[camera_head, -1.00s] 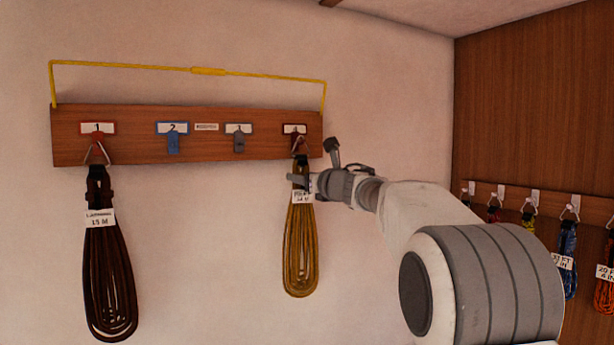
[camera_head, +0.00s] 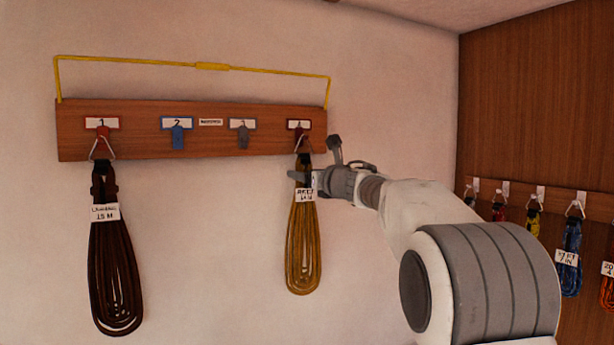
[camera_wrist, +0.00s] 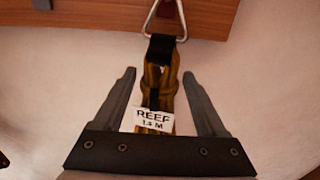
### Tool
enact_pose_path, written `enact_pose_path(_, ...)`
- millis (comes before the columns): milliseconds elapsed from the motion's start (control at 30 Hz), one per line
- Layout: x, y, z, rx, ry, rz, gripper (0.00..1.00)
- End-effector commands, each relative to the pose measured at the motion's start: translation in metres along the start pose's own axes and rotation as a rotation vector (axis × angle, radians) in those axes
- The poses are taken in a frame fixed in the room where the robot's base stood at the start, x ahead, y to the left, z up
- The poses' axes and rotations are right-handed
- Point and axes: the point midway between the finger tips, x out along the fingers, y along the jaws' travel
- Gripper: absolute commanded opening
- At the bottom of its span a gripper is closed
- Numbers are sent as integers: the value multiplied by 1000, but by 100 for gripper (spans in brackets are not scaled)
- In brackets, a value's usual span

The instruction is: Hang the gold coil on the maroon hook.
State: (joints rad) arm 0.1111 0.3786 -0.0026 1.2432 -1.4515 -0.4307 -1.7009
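The gold coil (camera_head: 302,245) hangs below the maroon hook (camera_head: 300,133) at the right end of the wooden board. Its metal triangle ring (camera_wrist: 165,22) appears to be on the maroon hook, whose lower part (camera_wrist: 166,8) shows at the top of the wrist view. The coil's black strap and white "REEF" label (camera_wrist: 154,119) are visible. My gripper (camera_head: 306,178) is at the coil's neck, just below the hook. In the wrist view, my gripper (camera_wrist: 159,75) is open, with one finger on each side of the neck and gaps between.
A dark brown coil (camera_head: 114,270) hangs on the red hook 1 at the board's (camera_head: 85,145) left end. The blue hook (camera_head: 178,138) and grey hook (camera_head: 243,137) are empty. A yellow bar frame (camera_head: 212,67) spans above the board. Several coils hang on a right-hand rack (camera_head: 590,205).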

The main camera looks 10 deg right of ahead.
Motion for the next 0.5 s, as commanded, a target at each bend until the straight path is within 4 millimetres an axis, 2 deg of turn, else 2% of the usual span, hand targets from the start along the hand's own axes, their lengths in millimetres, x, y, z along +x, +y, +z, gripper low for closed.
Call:
enact_pose_path(33, 0, 0, 0, 0, 0, 0, 85)
enact_pose_path(100, 0, 0, -1, 0, 1, 0, 95)
enact_pose_path(367, 0, 0, -3, 1, 5, 0, 95)
enact_pose_path(500, -6, 0, -3, 0, 3, -1, 95)
